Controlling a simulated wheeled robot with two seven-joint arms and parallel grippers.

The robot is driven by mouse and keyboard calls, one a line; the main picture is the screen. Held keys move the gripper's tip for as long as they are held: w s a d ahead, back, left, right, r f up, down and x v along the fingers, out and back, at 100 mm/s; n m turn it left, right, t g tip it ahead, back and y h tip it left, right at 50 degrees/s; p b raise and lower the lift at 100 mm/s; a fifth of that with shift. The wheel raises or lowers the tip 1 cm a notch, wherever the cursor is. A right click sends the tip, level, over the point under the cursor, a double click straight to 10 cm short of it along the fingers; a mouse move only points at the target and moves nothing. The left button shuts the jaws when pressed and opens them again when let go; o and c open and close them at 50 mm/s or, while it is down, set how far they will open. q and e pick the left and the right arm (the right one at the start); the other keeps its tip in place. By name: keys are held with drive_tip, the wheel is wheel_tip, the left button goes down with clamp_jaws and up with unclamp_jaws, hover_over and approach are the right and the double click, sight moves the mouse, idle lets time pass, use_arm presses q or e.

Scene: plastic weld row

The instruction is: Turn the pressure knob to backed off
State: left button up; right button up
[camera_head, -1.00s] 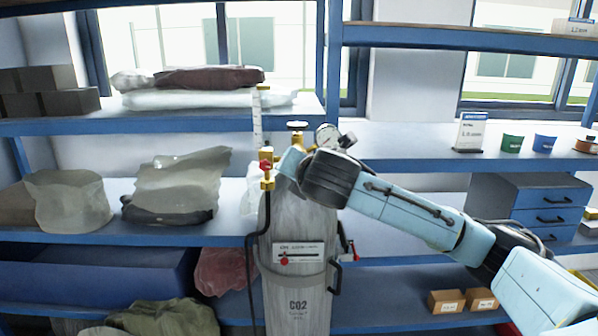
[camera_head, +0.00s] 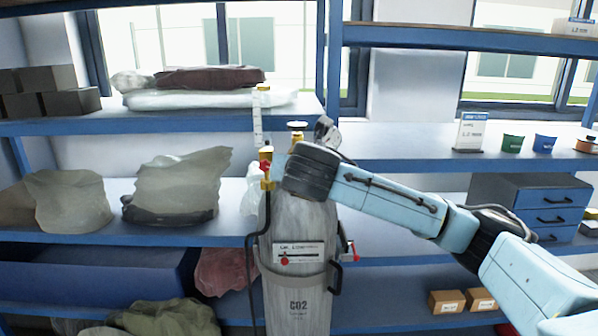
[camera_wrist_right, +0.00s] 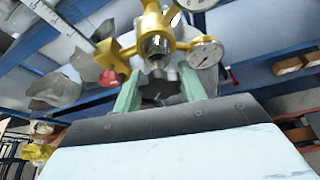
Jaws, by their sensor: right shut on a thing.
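The pressure knob (camera_wrist_right: 157,90) is a dark round knob below the brass regulator (camera_wrist_right: 150,32) in the right wrist view. My right gripper (camera_wrist_right: 163,78) has its two green fingers on either side of it and is shut on it. In the head view my right wrist hides the knob and the fingertips. The grey CO2 cylinder (camera_head: 299,235) stands upright behind my arm. How far the knob is turned cannot be read. My left gripper is not in view.
Close to the knob are a pressure gauge (camera_wrist_right: 205,53), a red knob (camera_wrist_right: 109,78) and the clear flow tube (camera_head: 257,120). A black hose (camera_head: 249,265) runs down the cylinder's left side. Blue shelving with bags stands behind.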

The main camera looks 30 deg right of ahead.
drive_tip(key=shift+f, duration=0.15)
drive_tip(key=o, duration=1)
drive_tip(key=shift+c, duration=0.2)
drive_tip(key=v, duration=1.3)
drive_tip(key=shift+a+r, duration=0.15)
drive_tip(key=shift+r, duration=0.1)
drive_tip(key=shift+s, duration=0.1)
